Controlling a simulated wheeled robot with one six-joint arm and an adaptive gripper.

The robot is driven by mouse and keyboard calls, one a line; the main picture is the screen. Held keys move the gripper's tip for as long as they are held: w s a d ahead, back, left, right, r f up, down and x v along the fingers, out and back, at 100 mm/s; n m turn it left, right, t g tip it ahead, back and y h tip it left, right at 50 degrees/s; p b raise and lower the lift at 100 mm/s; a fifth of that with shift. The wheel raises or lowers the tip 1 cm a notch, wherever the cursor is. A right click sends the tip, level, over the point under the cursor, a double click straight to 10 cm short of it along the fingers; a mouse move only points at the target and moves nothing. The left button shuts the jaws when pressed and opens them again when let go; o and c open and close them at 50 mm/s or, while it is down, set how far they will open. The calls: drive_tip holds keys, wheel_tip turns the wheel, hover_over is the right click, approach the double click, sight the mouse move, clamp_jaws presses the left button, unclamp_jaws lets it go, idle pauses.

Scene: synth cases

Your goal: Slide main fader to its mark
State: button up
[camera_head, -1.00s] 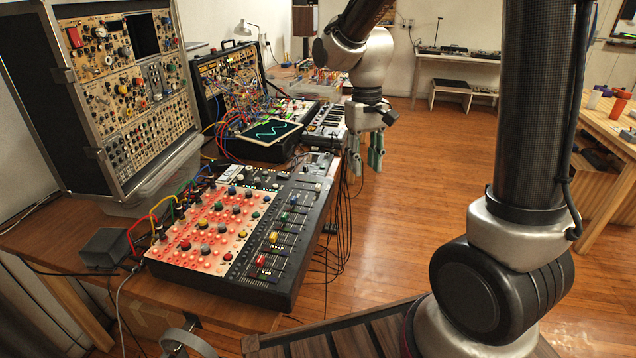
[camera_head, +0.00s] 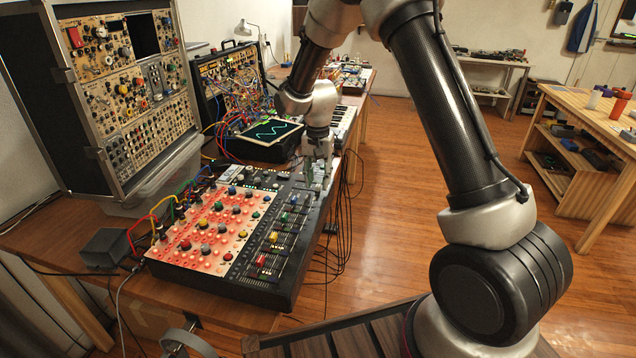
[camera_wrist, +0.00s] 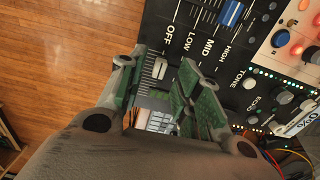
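The mixer (camera_head: 190,262) lies on the table, with a red-lit knob panel and a black strip of faders along its right side. My gripper (camera_head: 318,178) points down over the far right end of that strip. In the wrist view my gripper (camera_wrist: 158,68) is open, with a green-padded finger on each side of a pale fader cap (camera_wrist: 159,69). The cap is near the printed word OFF; LOW, MID and HIGH follow to the right. Contact between fingers and cap cannot be told. Part of the scale below the cap is hidden by the fingers.
A blue fader cap (camera_wrist: 231,13) and a TONE knob (camera_wrist: 248,82) are close to the gripper. Behind the mixer stand a screen with a wave trace (camera_head: 268,135) and a patched synth case (camera_head: 228,85). Cables hang off the table's right edge; the floor there is open.

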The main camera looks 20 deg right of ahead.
drive_tip(key=shift+f, duration=0.85)
clamp_jaws()
drive_tip(key=shift+w+a, duration=0.3)
drive_tip(key=shift+a, duration=0.25)
drive_tip(key=shift+w+a, duration=0.3)
drive_tip(key=shift+a, duration=0.2)
unclamp_jaws()
drive_tip(key=shift+r, duration=0.1)
